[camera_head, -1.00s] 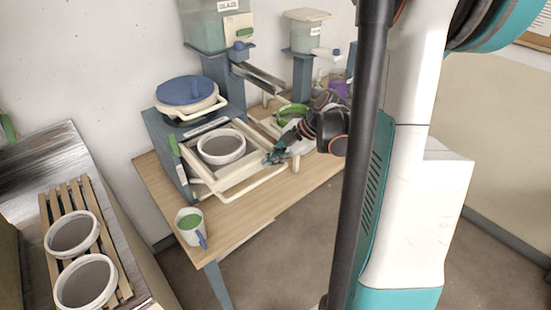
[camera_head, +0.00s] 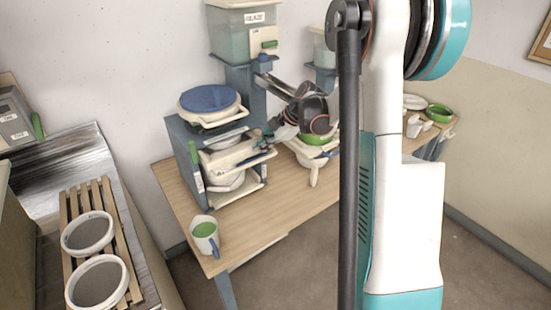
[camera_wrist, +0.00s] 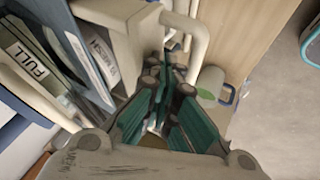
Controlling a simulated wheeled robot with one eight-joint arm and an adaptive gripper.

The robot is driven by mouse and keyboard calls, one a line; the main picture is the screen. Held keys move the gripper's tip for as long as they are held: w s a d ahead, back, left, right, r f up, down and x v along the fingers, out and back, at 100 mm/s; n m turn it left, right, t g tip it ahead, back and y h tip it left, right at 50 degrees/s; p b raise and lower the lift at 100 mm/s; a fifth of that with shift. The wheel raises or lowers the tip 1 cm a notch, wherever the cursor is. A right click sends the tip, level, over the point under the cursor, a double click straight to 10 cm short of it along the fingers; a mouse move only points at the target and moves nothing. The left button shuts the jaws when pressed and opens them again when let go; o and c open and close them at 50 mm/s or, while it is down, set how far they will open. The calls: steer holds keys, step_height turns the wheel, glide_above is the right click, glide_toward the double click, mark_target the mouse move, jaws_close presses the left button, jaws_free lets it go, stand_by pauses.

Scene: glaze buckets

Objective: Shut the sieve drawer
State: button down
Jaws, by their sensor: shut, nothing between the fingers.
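The sieve drawer (camera_head: 238,158) is cream, in the blue-grey cabinet (camera_head: 185,152) on the wooden table. It sits mostly inside the cabinet, and its handle bar sticks out in front. Whether it is fully in, I cannot tell. A white bowl-like sieve shows partly below the drawer front. My gripper (camera_head: 268,139) is shut and empty at the right end of the drawer's handle. In the wrist view its teal fingers (camera_wrist: 168,75) are beside the cream handle bar (camera_wrist: 195,35); contact is unclear.
A blue-lidded pot (camera_head: 208,100) stands on the cabinet. A white mug with green contents (camera_head: 204,234) stands at the table's front left corner. Two sieves rest on a slatted rack (camera_head: 68,215) at left. The table's front middle is clear.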

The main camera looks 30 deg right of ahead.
mark_target(246, 141)
steer(key=w, duration=0.7)
steer(key=shift+a+r, duration=0.1)
steer(key=shift+a, duration=0.05)
